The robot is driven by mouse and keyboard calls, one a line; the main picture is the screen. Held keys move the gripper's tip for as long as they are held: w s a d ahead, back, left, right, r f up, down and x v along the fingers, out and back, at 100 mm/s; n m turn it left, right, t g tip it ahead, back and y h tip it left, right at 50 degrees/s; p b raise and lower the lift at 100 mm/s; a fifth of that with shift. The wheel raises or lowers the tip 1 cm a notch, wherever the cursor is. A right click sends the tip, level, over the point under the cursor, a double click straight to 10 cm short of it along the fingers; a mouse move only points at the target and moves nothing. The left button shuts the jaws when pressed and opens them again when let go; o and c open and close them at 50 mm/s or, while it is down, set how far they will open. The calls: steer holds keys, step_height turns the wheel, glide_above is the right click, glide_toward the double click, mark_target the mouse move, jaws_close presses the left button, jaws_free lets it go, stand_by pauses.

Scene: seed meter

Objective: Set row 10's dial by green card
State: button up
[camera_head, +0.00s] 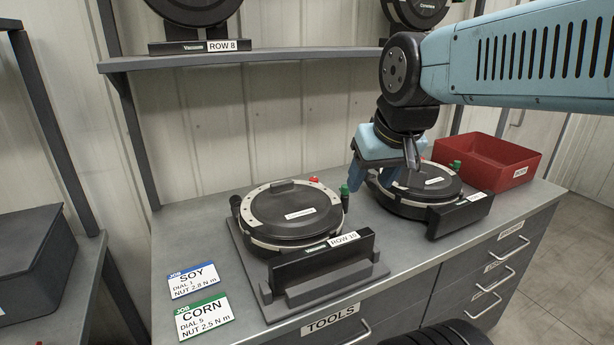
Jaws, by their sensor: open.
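The row 10 seed meter (290,212) is a round black unit with a pale rim on a grey stand, its front block labelled ROW 10 (344,238). A red knob (313,180) is at its back and a green-topped post (344,190) at its right. I cannot make out a dial setting. The green card (204,317) lies flat on the bench and reads CORN, DIAL 5, NUT 2.5 N m.
A second black meter (425,187) stands to the right, partly behind my gripper. A red bin (492,158) is behind it. A blue SOY card (193,280) lies above the green card. A shelf (270,60) with meters, one marked ROW 8, hangs above.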

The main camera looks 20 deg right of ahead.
steer(key=w+r+g, duration=0.1)
steer(key=w+g, duration=0.1)
steer(key=w, duration=0.7)
steer(key=m+g, duration=0.2)
steer(key=g, duration=0.1)
glide_above(313, 178)
steer(key=f, duration=1)
steer(key=shift+s+f, duration=0.1)
steer(key=shift+s, duration=0.3)
steer(key=shift+w+f, duration=0.25)
steer(key=shift+f, duration=3.7)
jaws_close()
